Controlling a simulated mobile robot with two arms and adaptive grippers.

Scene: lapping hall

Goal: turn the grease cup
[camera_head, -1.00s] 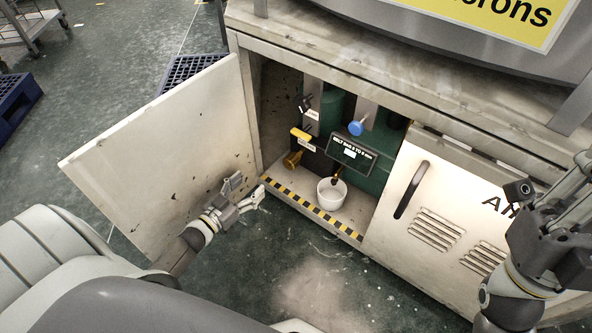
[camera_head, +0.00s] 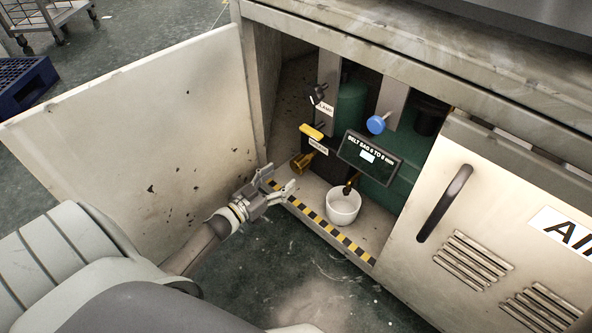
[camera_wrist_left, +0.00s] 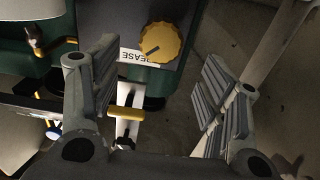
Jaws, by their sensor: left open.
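The grease cup (camera_head: 301,163), a brass-yellow knurled knob, sits low inside the open cabinet. In the left wrist view the grease cup (camera_wrist_left: 160,43) shows face-on with a dark slot, beside a white label partly reading "EASE". My left gripper (camera_head: 281,179) is at the cabinet's front edge, just short of the cup, apart from it. Its jaws (camera_wrist_left: 160,75) are open and empty, with the cup seen beyond the gap between the fingers. My right gripper is out of view.
The open cabinet door (camera_head: 140,130) stands left of my left arm. A yellow lever (camera_head: 312,131), a blue knob (camera_head: 376,124), a dark display box (camera_head: 369,158) and a white cup (camera_head: 343,206) are close by. A striped sill (camera_head: 330,229) edges the opening.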

